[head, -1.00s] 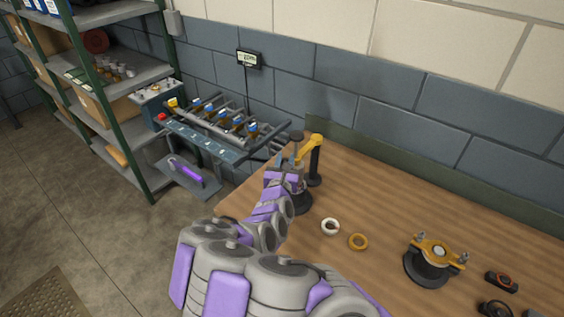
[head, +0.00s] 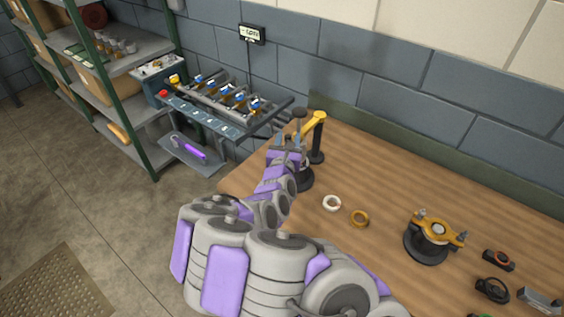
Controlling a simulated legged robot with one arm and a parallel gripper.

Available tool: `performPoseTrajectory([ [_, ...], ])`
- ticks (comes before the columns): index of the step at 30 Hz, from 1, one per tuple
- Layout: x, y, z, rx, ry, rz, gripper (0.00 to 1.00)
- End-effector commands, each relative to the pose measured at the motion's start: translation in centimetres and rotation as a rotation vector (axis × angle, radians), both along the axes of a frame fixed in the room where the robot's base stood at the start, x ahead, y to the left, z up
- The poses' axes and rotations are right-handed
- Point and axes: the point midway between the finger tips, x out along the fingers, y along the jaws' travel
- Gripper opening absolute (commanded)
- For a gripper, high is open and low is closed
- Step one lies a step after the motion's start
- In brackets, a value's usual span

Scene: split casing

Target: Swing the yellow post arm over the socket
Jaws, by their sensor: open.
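The yellow post arm (head: 312,125) sits on top of a black upright post (head: 317,150) near the table's back left. It slopes down and left from the post top. A dark round knob (head: 299,114) shows at its free end. My gripper (head: 288,141) is open, with its fingers up beside the free end of the yellow arm; I cannot tell whether they touch it. Below my gripper, a dark round base (head: 303,181) is partly hidden by my arm; it may be the socket, but its top is covered.
On the wooden table (head: 385,185) lie a white ring (head: 331,203), an amber ring (head: 360,218) and a black round housing with a yellow bolted clamp (head: 437,231). Small dark parts (head: 498,260) lie at the right.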

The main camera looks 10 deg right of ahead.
Motion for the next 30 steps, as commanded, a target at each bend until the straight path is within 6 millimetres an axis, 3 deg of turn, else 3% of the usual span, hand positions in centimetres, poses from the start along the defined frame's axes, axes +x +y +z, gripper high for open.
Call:
performPoseTrajectory([
  [13,-4.8,1.7,0.0,-0.003,0.002,0.004,0.46],
  [30,-6.7,2.5,0.3,0.004,0.003,0.005,0.46],
])
